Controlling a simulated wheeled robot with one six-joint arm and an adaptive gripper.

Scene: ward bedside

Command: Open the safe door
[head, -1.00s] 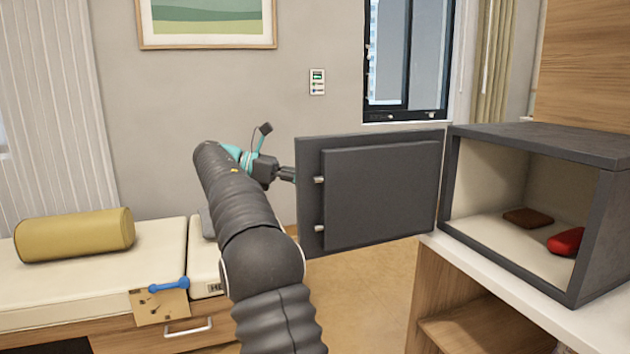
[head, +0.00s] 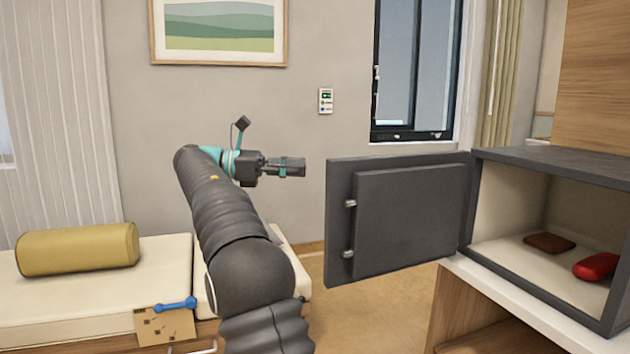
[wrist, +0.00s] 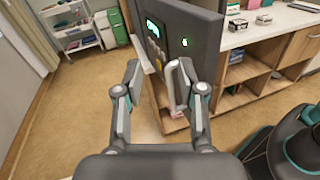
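The dark grey safe door (head: 415,215) stands swung wide open to the left of the safe (head: 550,155), with its inner face and two bolts towards me in the head view. My gripper (head: 300,167) is left of the door's free edge, with a visible gap in that picture. In the wrist view, my gripper (wrist: 158,80) has its two fingers spread apart. The door's outer face (wrist: 195,35) shows there with a lit keypad, and a pale bar handle (wrist: 173,85) appears near the right finger. No grip on the handle shows.
A brown item (head: 549,243) and a red item (head: 597,266) lie inside the safe. The safe stands on a cabinet (head: 480,280). A bed (head: 70,290) with a yellow bolster (head: 78,249) is at left. Floor (head: 370,310) is clear below the door.

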